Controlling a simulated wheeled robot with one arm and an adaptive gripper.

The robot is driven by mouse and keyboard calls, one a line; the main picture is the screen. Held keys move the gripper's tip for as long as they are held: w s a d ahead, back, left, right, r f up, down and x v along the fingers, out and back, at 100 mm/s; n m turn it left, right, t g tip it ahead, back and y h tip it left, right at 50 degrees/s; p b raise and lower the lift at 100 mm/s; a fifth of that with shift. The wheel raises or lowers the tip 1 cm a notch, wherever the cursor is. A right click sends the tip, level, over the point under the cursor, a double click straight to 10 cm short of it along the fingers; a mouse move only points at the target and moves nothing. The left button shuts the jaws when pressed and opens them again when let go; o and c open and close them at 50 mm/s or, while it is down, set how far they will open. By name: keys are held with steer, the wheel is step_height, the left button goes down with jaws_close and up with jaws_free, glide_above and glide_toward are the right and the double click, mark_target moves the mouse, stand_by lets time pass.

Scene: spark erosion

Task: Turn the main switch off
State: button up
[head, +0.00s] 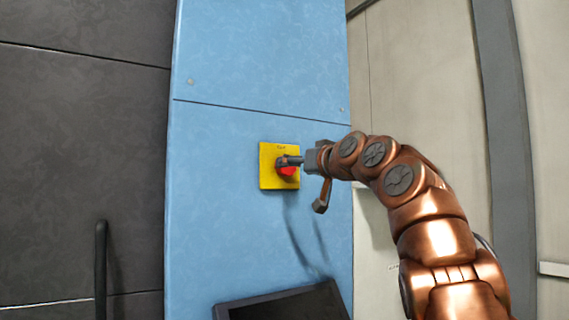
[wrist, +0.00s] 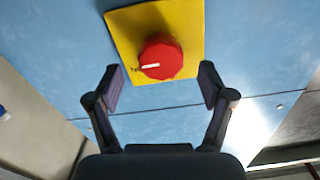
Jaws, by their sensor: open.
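The main switch is a red rotary knob (wrist: 161,57) on a yellow square plate (head: 266,177), fixed to a blue panel. In the head view the red knob (head: 288,171) is partly hidden by my gripper. My gripper (head: 283,161) is right in front of the plate. In the wrist view my gripper (wrist: 159,88) is open, with one finger on each side of the knob and slightly below it. The fingers look apart from the knob. A white mark on the knob points to the left in the wrist view.
The blue panel (head: 225,230) is flat around the switch. A dark screen-like box (head: 285,304) juts out below. A dark grey door with a vertical handle (head: 101,268) is at the left. Pale panels (head: 430,70) stand at the right behind my arm.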

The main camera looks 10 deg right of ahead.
mark_target(285, 176)
steer(key=p+x, duration=0.2)
steer(key=x, duration=0.2)
steer(key=shift+w+a, duration=0.1)
steer(key=shift+w, duration=0.05)
steer(key=shift+c, duration=0.5)
steer(key=c, duration=1)
steer(key=shift+a, duration=0.3)
steer(key=shift+c, duration=0.4)
steer(key=shift+d, duration=0.25)
